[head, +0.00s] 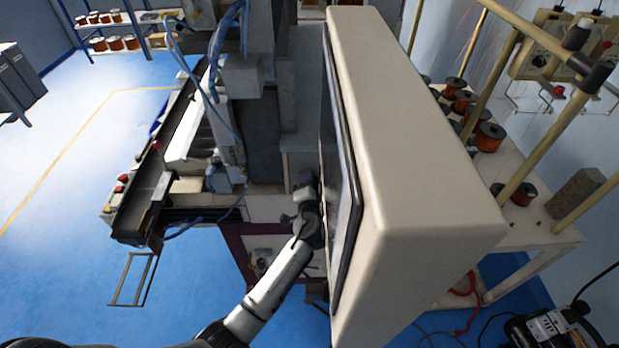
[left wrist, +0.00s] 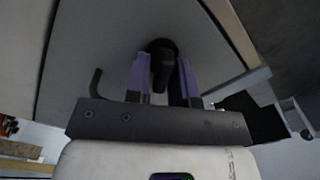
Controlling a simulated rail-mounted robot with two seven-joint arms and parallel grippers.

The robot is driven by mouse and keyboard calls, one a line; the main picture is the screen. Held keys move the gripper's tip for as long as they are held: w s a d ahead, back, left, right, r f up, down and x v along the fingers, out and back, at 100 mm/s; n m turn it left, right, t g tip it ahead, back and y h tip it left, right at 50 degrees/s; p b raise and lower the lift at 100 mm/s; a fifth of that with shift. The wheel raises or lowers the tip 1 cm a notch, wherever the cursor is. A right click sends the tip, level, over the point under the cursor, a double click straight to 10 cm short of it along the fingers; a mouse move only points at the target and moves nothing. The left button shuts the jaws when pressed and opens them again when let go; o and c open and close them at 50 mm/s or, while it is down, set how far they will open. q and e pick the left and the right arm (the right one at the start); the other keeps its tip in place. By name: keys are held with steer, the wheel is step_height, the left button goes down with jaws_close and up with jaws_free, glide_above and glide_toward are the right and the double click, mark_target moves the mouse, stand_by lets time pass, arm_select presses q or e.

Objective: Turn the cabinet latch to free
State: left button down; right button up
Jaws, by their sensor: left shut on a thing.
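The latch (left wrist: 162,68) is a small black handle on a round base, set on a grey panel (left wrist: 105,50) in the left wrist view. Its grip lies between the purple fingers of my left gripper (head: 307,187), which is shut on it. In the head view the gripper is beside the dark-edged face of the large beige cabinet (head: 420,150), and the latch cannot be made out there. My right gripper is not in view.
A machine with a dark rail (head: 150,190) and blue hoses stands left of the cabinet. A table with several copper spools (head: 490,137) and wooden posts stands at the right. The blue floor (head: 90,270) at the left is mostly clear.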

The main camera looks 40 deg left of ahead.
arm_select(q)
steer(key=m+p, duration=0.2)
steer(key=m, duration=0.3)
steer(key=shift+f, duration=0.15)
steer(key=shift+d+f+m, duration=0.1)
steer(key=shift+m, duration=0.5)
steer(key=c, duration=1.2)
jaws_free()
steer(key=shift+o, duration=0.2)
steer(key=v, duration=1.3)
steer(key=shift+s+d, duration=0.25)
steer(key=shift+s, duration=0.05)
